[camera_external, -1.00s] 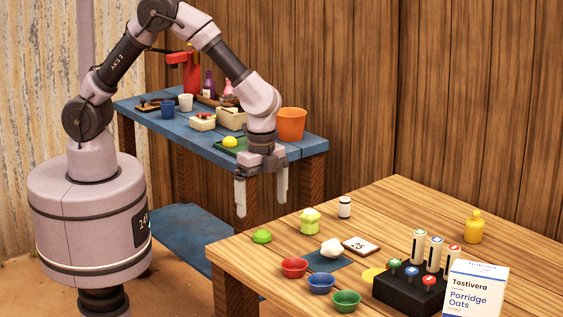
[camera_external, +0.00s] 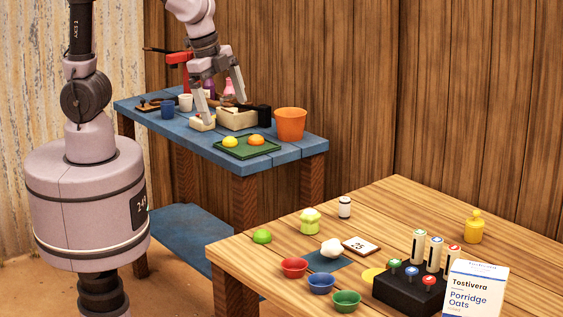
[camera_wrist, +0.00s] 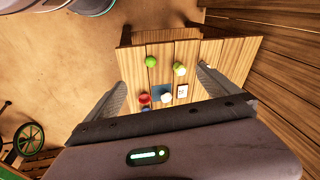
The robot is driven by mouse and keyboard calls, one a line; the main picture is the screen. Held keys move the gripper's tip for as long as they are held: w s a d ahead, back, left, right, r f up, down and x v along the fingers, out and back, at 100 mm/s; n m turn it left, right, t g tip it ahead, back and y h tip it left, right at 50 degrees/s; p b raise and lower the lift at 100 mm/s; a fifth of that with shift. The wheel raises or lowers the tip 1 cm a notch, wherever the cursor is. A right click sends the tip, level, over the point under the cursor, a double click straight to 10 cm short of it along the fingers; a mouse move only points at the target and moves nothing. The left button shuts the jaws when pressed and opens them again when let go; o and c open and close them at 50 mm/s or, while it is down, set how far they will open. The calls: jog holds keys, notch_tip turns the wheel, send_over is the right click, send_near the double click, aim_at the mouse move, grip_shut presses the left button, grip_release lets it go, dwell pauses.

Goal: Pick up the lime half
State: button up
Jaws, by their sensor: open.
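The lime half looks like the small green dome (camera_external: 262,236) at the back-left corner of the wooden table (camera_external: 395,215). In the wrist view the same green dome (camera_wrist: 151,62) shows near the table's edge, beyond my fingers. My gripper (camera_external: 224,111) is open and empty. In the external view it is high up, appearing in front of the blue table, well apart from the green dome. In the wrist view my fingers (camera_wrist: 162,80) are spread, with the wooden table far below between them.
A pale green lump (camera_external: 310,221) stands right of the dome. A white lump (camera_external: 331,248) sits on a blue mat, near red (camera_external: 294,267), blue (camera_external: 321,283) and green (camera_external: 347,301) bowls. The blue table (camera_external: 190,135) holds a green tray (camera_external: 246,153) and an orange bucket (camera_external: 290,124).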

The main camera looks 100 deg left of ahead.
jog(key=s+a+r+n+t, duration=0.1)
jog(key=s, duration=0.5)
jog(key=shift+a+r+b, duration=0.3)
jog(key=shift+r+b, duration=0.05)
jog(key=shift+b, duration=0.1)
jog(key=s, duration=0.2)
jog(key=s+a+n+t, duration=0.1)
jog(key=s, duration=0.1)
jog(key=s+a+t+y+b, duration=0.1)
jog(key=s, duration=0.1)
jog(key=shift+s+f, duration=0.1)
jog(key=shift+s, duration=0.25)
jog(key=shift+c, duration=1.1)
jog(key=shift+s, duration=0.25)
jog(key=c, duration=0.4)
jog(key=shift+w, duration=0.15)
jog(key=shift+c, duration=0.6)
jog(key=shift+n, duration=0.3)
